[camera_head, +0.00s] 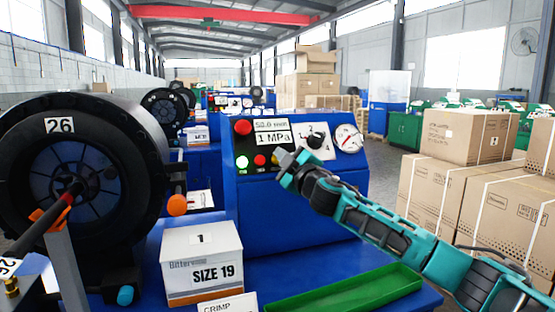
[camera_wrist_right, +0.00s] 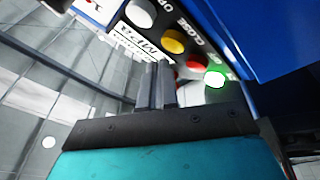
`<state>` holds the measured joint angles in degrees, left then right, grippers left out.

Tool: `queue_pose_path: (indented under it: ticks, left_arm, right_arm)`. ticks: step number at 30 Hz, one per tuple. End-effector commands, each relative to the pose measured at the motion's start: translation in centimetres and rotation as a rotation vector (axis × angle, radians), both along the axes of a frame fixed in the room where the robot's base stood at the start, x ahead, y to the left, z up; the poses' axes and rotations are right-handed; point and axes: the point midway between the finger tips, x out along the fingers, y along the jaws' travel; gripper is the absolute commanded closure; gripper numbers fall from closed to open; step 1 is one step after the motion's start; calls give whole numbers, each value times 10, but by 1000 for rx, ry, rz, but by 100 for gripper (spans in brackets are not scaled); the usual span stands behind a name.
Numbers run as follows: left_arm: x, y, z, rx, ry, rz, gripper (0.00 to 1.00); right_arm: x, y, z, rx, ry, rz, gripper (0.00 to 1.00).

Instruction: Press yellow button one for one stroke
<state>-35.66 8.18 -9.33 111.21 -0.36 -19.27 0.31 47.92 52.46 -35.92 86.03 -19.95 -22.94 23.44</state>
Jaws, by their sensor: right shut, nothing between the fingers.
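The blue machine's control panel (camera_head: 262,145) carries a row of small buttons. The yellow button (camera_wrist_right: 173,41) shows clearly in the wrist view, between a white button (camera_wrist_right: 140,13) and a red button (camera_wrist_right: 194,62). A lit green button (camera_wrist_right: 214,79) ends the row. In the head view my right gripper (camera_head: 284,158) is in front of the panel and largely covers the yellow button. It is shut and empty. In the wrist view its fingertips (camera_wrist_right: 160,66) point at the panel beside the yellow and red buttons. I cannot tell whether they touch it. My left gripper is out of view.
A large red button (camera_head: 243,127), a display, a knob (camera_head: 316,136) and a gauge (camera_head: 348,138) share the panel. Below stand a white SIZE 19 box (camera_head: 202,265) and a green tray (camera_head: 345,290). A black crimper head marked 26 (camera_head: 120,130) is left; cartons (camera_head: 430,190) are right.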

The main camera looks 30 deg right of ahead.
Motion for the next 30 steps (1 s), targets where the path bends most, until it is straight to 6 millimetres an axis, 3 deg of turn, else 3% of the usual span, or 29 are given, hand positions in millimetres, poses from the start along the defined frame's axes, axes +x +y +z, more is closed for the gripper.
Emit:
queue_pose_path:
  ticks: [30]
  left_arm:
    - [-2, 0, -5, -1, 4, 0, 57]
  right_arm:
    - [9, -2, -6, 0, -1, -1, 100]
